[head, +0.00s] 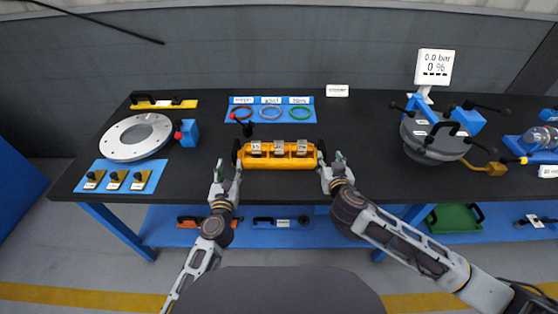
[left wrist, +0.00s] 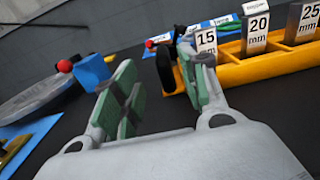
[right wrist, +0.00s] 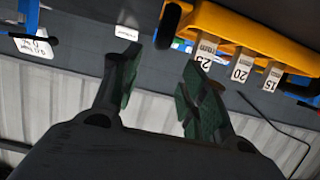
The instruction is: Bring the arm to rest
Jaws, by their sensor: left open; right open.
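My left gripper (head: 228,170) is open at the left end of the yellow tray (head: 279,163) on the black table. In the left wrist view its green-padded fingers (left wrist: 160,92) are apart with nothing between them, and one finger overlaps the tray's dark end handle (left wrist: 165,68). My right gripper (head: 332,168) is open at the tray's right end. In the right wrist view its fingers (right wrist: 158,90) are apart and empty, near the tray (right wrist: 255,38). The tray holds blocks marked 15, 20 and 25 mm. I cannot tell whether either gripper touches the tray.
A flanged metal disc (head: 137,137) and a blue holder (head: 128,177) are left. A grey lidded vessel (head: 436,140) and a gauge display (head: 434,67) stand right. A blue shelf (head: 180,228) runs below.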

